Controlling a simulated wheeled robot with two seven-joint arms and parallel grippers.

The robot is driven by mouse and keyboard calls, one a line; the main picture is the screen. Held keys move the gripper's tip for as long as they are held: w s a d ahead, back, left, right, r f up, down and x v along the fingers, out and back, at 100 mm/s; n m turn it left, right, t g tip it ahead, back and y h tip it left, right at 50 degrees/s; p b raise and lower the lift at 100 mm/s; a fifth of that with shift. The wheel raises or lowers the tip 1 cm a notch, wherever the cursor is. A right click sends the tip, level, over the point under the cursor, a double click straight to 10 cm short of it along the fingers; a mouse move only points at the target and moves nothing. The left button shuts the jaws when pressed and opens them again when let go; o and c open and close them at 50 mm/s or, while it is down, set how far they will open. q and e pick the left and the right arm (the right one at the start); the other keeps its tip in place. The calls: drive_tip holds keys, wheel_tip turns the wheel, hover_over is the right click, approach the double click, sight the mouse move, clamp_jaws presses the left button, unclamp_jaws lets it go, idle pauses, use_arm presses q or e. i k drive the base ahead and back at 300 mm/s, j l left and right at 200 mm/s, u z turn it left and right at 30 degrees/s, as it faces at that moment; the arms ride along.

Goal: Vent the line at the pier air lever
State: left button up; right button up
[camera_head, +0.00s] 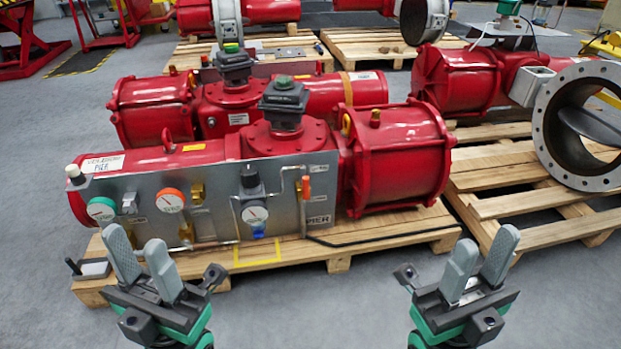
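The red valve actuator (392,150) lies on a wooden pallet, with a grey control panel (215,222) along its front. A small orange-tipped lever (305,188) stands upright at the panel's right end, above a label ending in "PIER" (319,220); it looks like the air lever. A white tag (103,163) with partly legible writing sits on the actuator's left end. My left gripper (136,242) is open and empty, in front of the panel's left part. Neither touches the lever.
The panel carries a green gauge (101,208), an orange gauge (170,200) and a regulator with a gauge (254,212). A black cable (380,240) runs right across the pallet (340,262). A flanged valve (575,120) stands on the right pallet. Floor between my grippers is clear.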

sight(305, 199)
drive_tip(key=i+j+z, duration=0.1)
drive_tip(key=z, duration=0.35)
drive_tip(key=j+z, duration=0.2)
drive_tip(key=z, duration=0.3)
drive_tip(key=i+j+z, duration=0.1)
drive_tip(key=z, duration=0.35)
drive_tip(key=j+z, duration=0.2)
drive_tip(key=j, duration=0.55)
drive_tip(key=j+z, duration=0.2)
drive_tip(key=j, duration=0.55)
drive_tip(key=k+j+z, duration=0.15)
drive_tip(key=j, duration=0.55)
